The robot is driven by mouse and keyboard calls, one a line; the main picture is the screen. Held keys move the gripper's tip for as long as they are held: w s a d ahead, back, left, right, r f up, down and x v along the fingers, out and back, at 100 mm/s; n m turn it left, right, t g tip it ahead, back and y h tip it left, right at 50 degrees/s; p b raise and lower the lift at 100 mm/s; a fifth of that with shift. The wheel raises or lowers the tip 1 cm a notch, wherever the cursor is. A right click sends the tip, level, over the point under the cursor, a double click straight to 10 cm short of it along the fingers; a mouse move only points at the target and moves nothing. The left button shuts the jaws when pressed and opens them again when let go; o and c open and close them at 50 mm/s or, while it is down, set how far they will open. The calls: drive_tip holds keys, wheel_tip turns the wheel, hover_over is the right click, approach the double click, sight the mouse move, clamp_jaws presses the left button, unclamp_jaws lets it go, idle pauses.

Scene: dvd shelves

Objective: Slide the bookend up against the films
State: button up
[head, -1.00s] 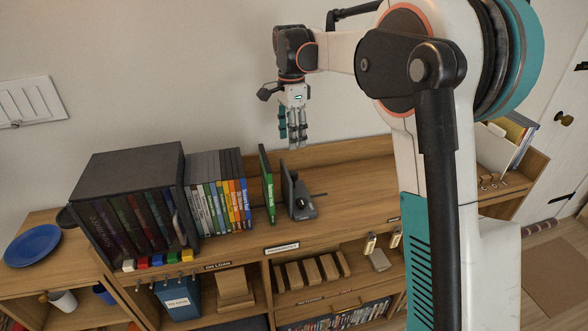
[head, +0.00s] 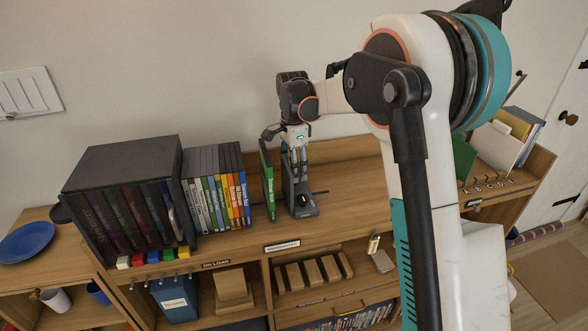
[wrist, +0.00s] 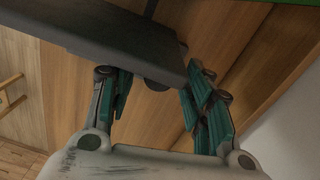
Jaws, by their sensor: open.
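The dark grey bookend (head: 303,206) stands on the shelf top in the head view, just right of a thin green film case (head: 268,182). A narrow gap shows between them. The row of films (head: 217,190) stands further left, with bare wood between it and the green case. My gripper (head: 297,170) is open and low at the bookend, its fingers overlapping the bookend's upright plate. In the wrist view the bookend's dark plate (wrist: 115,38) reaches toward my open fingers (wrist: 157,80). Whether they touch it I cannot tell. A green edge shows at the top there.
A black case (head: 125,200) of dark volumes stands left of the films, with small coloured blocks before it. A label plate (head: 282,246) is on the shelf's front edge. Bare wood (head: 350,185) lies right of the bookend. Folders (head: 500,140) stand at the far right.

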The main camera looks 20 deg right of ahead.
clamp_jaws()
drive_tip(key=a, duration=0.5)
drive_tip(key=shift+p, duration=0.4)
drive_tip(key=shift+d, duration=0.1)
unclamp_jaws()
drive_tip(key=shift+r, duration=0.1)
